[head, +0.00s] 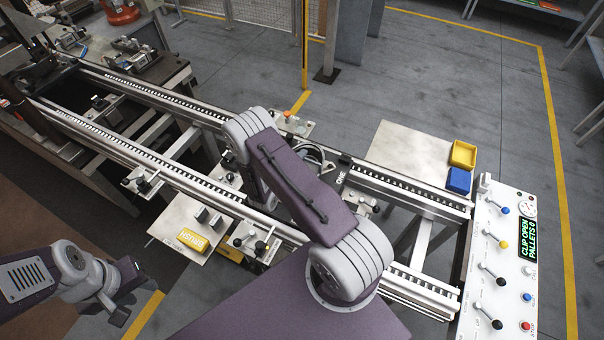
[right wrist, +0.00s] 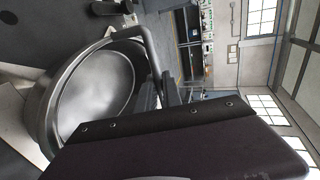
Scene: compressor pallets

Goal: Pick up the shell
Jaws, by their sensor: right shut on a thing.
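The shell (right wrist: 95,95) is a round, grey, hollow metal vessel with a bent pipe at its rim. It fills the left of the right wrist view, its open mouth facing the camera. My right gripper (right wrist: 156,88) is shut on it at the rim side near the pipe; the exact contact is partly hidden by the gripper's body. In the head view my right arm covers this gripper and most of the work spot. My left gripper (head: 122,292) hangs at the lower left, away from the shell, and its jaw opening is unclear.
Two conveyor rails (head: 405,187) run across under my right arm. A plate with a yellow brush block (head: 192,239) lies in front. Yellow (head: 463,153) and blue (head: 458,180) bins stand at the right, beside a lever panel (head: 507,262).

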